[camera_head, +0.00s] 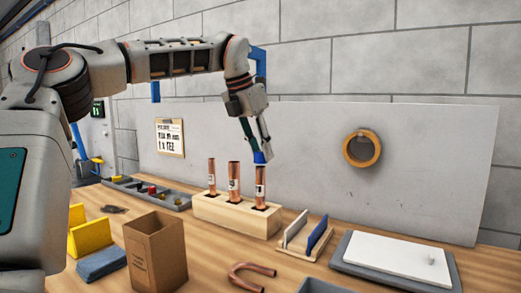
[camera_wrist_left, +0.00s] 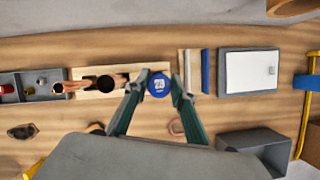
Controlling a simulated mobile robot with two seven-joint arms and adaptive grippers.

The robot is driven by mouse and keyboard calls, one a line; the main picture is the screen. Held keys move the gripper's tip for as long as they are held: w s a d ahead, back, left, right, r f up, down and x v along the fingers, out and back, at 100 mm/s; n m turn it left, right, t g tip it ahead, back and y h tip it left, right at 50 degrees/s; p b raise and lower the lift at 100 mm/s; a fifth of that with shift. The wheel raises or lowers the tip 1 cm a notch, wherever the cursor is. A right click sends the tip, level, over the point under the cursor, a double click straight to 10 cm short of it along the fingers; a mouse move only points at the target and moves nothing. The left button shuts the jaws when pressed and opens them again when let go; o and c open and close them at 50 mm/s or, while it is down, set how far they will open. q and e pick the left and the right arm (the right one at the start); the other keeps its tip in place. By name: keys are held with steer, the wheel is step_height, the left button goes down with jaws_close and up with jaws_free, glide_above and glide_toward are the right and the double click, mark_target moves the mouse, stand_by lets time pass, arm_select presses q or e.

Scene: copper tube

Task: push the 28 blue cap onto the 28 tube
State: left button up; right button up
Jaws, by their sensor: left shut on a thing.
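My left gripper (camera_head: 259,148) is shut on the blue cap (camera_head: 259,157) and points down over the wooden block (camera_head: 222,210). The cap sits at the top of the rightmost copper tube (camera_head: 260,182); I cannot tell whether it is seated or just resting there. In the left wrist view the cap (camera_wrist_left: 159,86) lies between the fingertips, with a pale number label facing up, and hides the tube below. Two other copper tubes, a middle one (camera_head: 234,176) and a left one (camera_head: 212,173), stand upright and open in the block. My right gripper is not in view.
A grey bin tray (camera_head: 147,194) with small parts lies left of the block. A rack with a white and a blue plate (camera_head: 318,236) and a white board (camera_head: 395,255) stand right. A cardboard box (camera_head: 155,250) and a bent copper pipe (camera_head: 250,275) are in front.

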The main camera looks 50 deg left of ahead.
mark_target(258, 153)
arm_select(q)
steer(key=shift+f+b, duration=0.35)
steer(key=shift+f, duration=1.5)
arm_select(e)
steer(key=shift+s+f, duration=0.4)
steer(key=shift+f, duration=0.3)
arm_select(q)
steer(key=o, duration=0.8)
steer(key=shift+r, duration=0.1)
